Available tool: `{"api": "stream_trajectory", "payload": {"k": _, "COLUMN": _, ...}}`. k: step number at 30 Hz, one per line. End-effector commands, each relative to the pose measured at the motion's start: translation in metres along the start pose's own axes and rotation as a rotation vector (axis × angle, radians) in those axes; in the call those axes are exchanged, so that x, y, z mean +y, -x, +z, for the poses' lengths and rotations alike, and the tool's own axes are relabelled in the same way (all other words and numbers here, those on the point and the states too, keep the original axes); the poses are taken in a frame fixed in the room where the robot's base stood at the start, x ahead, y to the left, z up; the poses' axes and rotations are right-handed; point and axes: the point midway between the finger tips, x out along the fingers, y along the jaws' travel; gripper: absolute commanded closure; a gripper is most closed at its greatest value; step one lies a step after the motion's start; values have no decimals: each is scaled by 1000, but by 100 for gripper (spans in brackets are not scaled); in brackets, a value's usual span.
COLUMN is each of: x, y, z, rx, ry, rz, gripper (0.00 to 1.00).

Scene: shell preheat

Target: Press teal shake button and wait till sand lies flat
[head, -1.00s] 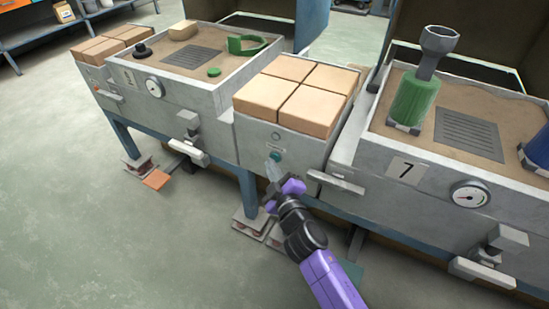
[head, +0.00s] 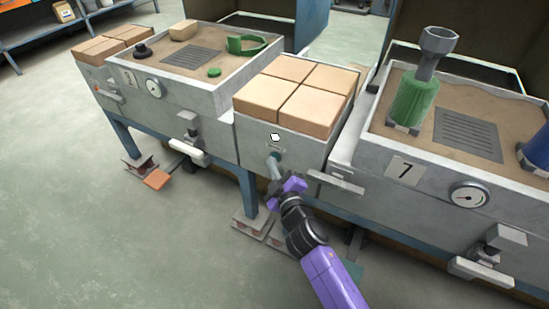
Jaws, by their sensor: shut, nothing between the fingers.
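The teal shake button (head: 277,155) is on the front of the grey block between the two sand boxes. My gripper (head: 272,163) is shut and empty, its fingertips at the button and partly covering it. They look to be touching it. A small lamp (head: 275,137) above the button shows bright white. The sand (head: 400,97) in the box marked 7 looks mostly level around a green part (head: 414,104) with a grey funnel piece on top. The sand (head: 160,58) in the left box also looks mostly level.
Tan blocks (head: 295,93) sit on top of the button block. A lever handle (head: 336,181) sticks out right of my gripper. A gauge (head: 469,195) and a valve (head: 487,258) are on the right box. Open floor (head: 90,230) lies to the left.

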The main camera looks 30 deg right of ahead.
Motion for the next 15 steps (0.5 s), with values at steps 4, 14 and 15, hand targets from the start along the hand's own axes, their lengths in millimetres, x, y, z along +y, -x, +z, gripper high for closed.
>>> {"api": "stream_trajectory", "payload": {"k": 4, "x": 0, "y": 0, "z": 0, "rx": -1, "ry": 0, "rz": 1, "gripper": 100}}
{"api": "stream_trajectory", "payload": {"k": 14, "x": -8, "y": 9, "z": -5, "rx": 1, "ry": 0, "rz": 0, "gripper": 100}}
{"api": "stream_trajectory", "payload": {"k": 15, "x": -8, "y": 10, "z": -6, "rx": 0, "ry": 0, "rz": 0, "gripper": 100}}
